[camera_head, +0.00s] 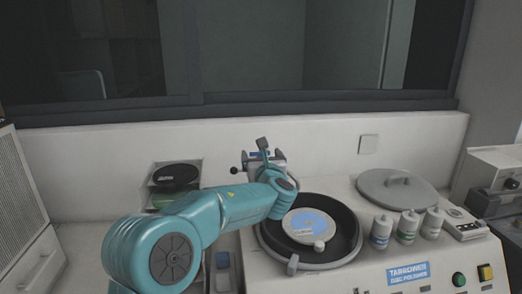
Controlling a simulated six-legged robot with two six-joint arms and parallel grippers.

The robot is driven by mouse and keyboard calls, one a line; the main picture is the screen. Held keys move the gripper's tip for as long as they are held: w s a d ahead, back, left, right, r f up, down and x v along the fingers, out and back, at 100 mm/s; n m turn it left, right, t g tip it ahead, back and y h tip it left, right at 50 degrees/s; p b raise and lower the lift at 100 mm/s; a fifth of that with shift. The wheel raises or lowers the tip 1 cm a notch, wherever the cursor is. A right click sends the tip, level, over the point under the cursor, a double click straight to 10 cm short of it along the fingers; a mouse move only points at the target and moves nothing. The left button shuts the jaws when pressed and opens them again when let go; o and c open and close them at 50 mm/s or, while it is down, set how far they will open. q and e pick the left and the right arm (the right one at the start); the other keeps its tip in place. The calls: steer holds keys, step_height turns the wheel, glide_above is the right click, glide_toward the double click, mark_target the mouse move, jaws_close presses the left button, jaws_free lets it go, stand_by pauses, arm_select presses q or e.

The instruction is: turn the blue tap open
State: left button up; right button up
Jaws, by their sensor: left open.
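My left arm comes in from the left, and its gripper (264,158) is at the back of the polishing machine, near the wall. It is open; its fingers are small and partly hidden by my wrist. A small blue part (259,154), which looks like the blue tap, shows right at the gripper. I cannot tell whether the fingers touch it or how far it is turned. A dark round knob (234,170) sticks out to the left of the gripper. My right gripper is not in view.
The machine's round black bowl (348,247) holds a disc with a blue centre (312,222). A grey lid (397,190) lies to the right, behind several bottles (381,232). A rack with dark discs (176,175) stands left of the gripper. The wall (100,160) closes off the back.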

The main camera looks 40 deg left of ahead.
arm_select(q)
steer(key=shift+w+a, duration=0.3)
steer(key=shift+s+d+r, duration=0.1)
steer(key=shift+s+r, duration=0.05)
steer(key=shift+s, duration=0.05)
steer(key=shift+w, duration=0.1)
steer(key=shift+c, duration=0.6)
steer(key=shift+w, duration=0.1)
steer(key=c, duration=0.9)
steer(key=n+g+y+p, duration=0.1)
steer(key=g, duration=0.1)
steer(key=n+g+y+p, duration=0.1)
steer(key=n+g+p, duration=0.1)
steer(key=n+g+y+p, duration=0.1)
steer(key=g+p, duration=0.1)
steer(key=shift+w+d+n, duration=0.1)
steer(key=shift+w+n, duration=0.2)
steer(key=shift+w, duration=0.1)
steer(key=shift+c, duration=0.2)
